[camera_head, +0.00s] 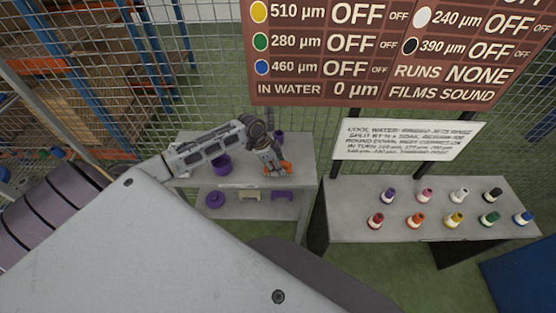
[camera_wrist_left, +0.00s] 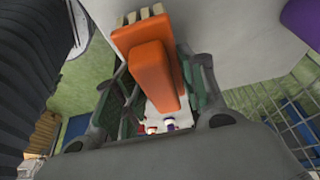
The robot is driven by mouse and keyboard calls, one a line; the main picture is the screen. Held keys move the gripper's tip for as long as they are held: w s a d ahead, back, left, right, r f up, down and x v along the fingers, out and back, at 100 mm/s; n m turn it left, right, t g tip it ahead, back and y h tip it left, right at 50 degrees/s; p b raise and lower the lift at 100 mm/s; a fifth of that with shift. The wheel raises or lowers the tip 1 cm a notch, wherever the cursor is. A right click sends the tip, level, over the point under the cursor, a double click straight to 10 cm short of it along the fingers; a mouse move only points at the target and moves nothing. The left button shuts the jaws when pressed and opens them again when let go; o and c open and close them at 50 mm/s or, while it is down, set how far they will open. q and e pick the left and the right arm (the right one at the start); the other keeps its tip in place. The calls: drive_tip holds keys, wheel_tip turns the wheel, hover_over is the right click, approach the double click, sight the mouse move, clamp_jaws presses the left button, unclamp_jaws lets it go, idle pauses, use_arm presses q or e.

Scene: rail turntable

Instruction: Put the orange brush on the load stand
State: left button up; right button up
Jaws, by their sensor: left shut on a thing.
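The orange brush (camera_head: 286,167) is at the fingertips of my left gripper (camera_head: 273,170), over the top of a grey two-level stand (camera_head: 305,165). The stand's small front label is too small to read, so I cannot tell if it is the load stand. In the left wrist view the brush (camera_wrist_left: 152,70) is an orange block with pale bristles, between the two fingers of my left gripper (camera_wrist_left: 165,95), which is shut on it. A pale surface lies just beyond the brush; I cannot tell if they touch. My right gripper is not in view.
A purple pot (camera_head: 221,164) stands on the stand's top, partly behind my arm. Purple and beige parts sit on its lower shelf. A second grey table (camera_head: 345,225) at the right holds several coloured bottles. A brown board (camera_head: 390,85) hangs above. Wire mesh fence is behind.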

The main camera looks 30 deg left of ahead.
use_arm(q)
drive_tip(key=shift+w+a, duration=0.5)
drive_tip(key=shift+w, duration=0.4)
drive_tip(key=shift+w+a, duration=0.5)
drive_tip(key=shift+w, duration=0.35)
drive_tip(key=shift+f+p, duration=0.3)
drive_tip(key=shift+f, duration=0.4)
drive_tip(key=shift+f, duration=0.15)
drive_tip(key=o, duration=0.9)
drive_tip(key=shift+r, duration=0.2)
